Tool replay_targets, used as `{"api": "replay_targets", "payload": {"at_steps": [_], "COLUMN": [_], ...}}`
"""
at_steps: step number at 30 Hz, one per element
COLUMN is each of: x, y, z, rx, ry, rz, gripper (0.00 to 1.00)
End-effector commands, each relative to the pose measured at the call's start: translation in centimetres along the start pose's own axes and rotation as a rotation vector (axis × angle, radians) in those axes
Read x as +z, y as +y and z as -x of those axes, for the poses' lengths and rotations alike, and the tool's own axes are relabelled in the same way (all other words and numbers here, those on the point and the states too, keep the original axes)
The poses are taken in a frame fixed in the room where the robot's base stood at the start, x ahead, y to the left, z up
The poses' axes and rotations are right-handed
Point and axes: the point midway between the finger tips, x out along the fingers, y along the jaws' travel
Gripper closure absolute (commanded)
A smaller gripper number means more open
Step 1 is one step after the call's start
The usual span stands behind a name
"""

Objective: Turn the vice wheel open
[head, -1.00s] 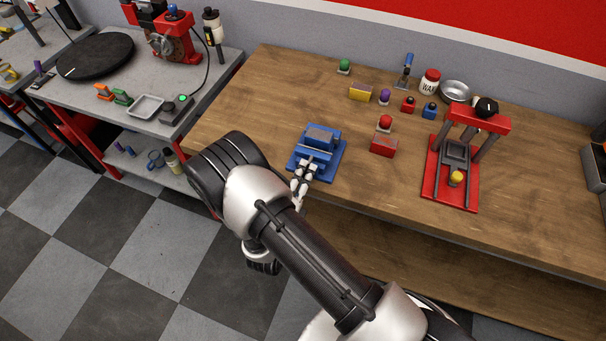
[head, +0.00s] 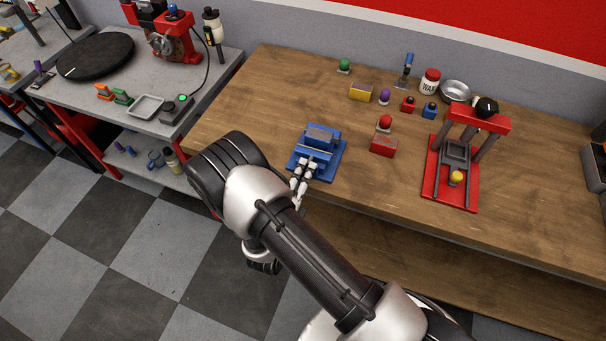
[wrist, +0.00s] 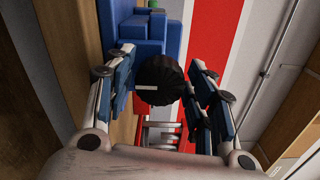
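The blue vice (head: 330,163) stands near the front edge of the wooden bench in the head view. Its black round wheel (wrist: 161,80), with a white mark pointing left, faces the camera in the wrist view. My gripper (head: 305,166) is at the front of the vice in the head view and hides the wheel there. In the wrist view my gripper (wrist: 162,72) has its blue-padded fingers apart, one on each side of the wheel. A narrow gap shows at the left; contact at the right cannot be told.
A red block (head: 383,146) and a red press (head: 460,195) stand on the bench (head: 260,105) to the right of the vice. Small coloured items, a jar (head: 430,82) and a metal bowl (head: 455,91) are at the back. The bench left of the vice is clear.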

Motion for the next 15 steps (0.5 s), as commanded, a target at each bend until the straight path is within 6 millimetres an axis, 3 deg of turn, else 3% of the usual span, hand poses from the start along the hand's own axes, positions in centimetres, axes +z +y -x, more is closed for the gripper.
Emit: {"api": "replay_targets", "payload": {"at_steps": [15], "x": [0.13], "y": [0.05], "z": [0.72], "rx": [0.001], "ry": [-0.003], "rz": [0.0], "gripper": [0.41]}}
